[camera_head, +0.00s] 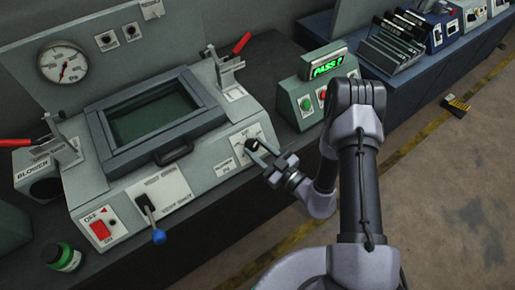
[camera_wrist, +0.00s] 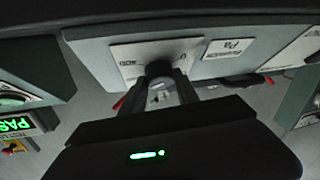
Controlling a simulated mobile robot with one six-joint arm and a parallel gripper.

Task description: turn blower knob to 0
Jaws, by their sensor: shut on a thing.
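The blower knob (camera_head: 251,144) is a small black knob on a white plate, on the right part of the grey test machine's sloped front. In the wrist view the dark knob (camera_wrist: 158,69) is at the upper middle, in front of its white plate. My gripper (camera_head: 258,150) is at the knob from the lower right, its two dark fingers closed on it. In the wrist view my gripper (camera_wrist: 163,80) reaches up to the knob, a finger on each side. The knob's pointer and the scale marks are too small or hidden to read.
A black lever with a blue ball (camera_head: 158,237) sticks out at the machine's front. Red-handled clamps (camera_head: 242,43) stand beside the framed window (camera_head: 152,110). Open floor lies at right.

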